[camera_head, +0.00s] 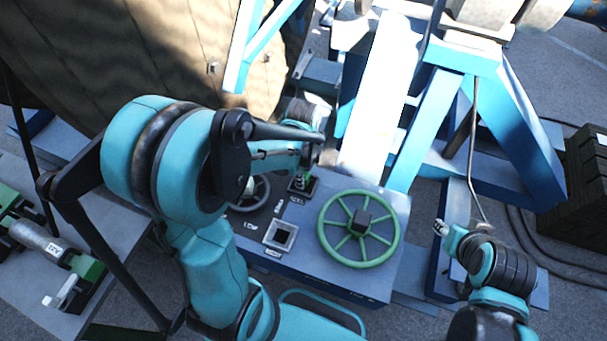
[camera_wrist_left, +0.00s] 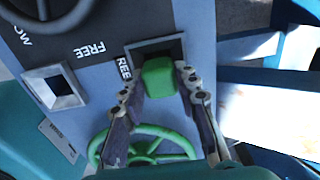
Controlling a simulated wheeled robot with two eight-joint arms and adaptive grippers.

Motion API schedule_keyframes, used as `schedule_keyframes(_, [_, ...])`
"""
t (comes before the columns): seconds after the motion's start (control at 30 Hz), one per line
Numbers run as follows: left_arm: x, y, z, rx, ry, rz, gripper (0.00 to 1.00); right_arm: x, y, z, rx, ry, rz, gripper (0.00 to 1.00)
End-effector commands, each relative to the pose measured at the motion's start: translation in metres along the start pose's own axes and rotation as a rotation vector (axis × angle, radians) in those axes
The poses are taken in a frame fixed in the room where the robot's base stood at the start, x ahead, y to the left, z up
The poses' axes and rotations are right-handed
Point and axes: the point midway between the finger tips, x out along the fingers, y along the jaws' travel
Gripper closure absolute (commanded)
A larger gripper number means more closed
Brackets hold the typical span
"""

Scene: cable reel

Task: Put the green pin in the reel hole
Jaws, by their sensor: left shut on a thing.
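The green pin (camera_wrist_left: 159,78) is between the two fingers of my left gripper (camera_wrist_left: 160,90) in the left wrist view, and the gripper is shut on it. The pin is at the dark square reel hole (camera_wrist_left: 150,48), beside a label partly reading "REE". I cannot tell how deep the pin sits. My right gripper (camera_head: 440,229) is at the lower right, away from the panel; its fingers are too small to read.
The panel also has an empty square hole (camera_head: 281,235) near the "FREE" label, a green handwheel (camera_head: 358,228) and a dark handwheel (camera_head: 252,193). A large wooden reel (camera_head: 150,50) stands at the back left. A blue frame (camera_head: 512,120) stands on the right.

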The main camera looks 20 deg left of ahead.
Motion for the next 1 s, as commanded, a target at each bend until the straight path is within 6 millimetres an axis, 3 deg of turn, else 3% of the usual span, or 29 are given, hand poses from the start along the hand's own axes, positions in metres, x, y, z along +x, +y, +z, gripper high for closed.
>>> schedule_keyframes(0.27, [0.000,0.000,0.000,0.000,0.000,0.000,1.00,0.001,0.000,0.001,0.000,0.000,0.000,0.60])
schedule_keyframes(0.3, [0.000,0.000,0.000,0.000,0.000,0.000,0.62,0.001,0.000,0.001,0.000,0.000,0.000,0.60])
schedule_keyframes(0.37, [0.000,0.000,0.000,0.000,0.000,0.000,0.46,0.001,0.000,0.001,0.000,0.000,0.000,0.60])
schedule_keyframes(0.77, [-0.005,0.000,0.000,0.000,0.000,0.000,0.46,0.001,0.000,0.001,0.000,0.000,0.000,0.60])
schedule_keyframes(1.0, [-0.046,0.001,0.000,0.000,0.000,0.000,0.46,0.001,0.000,0.001,0.000,0.000,0.000,0.60])
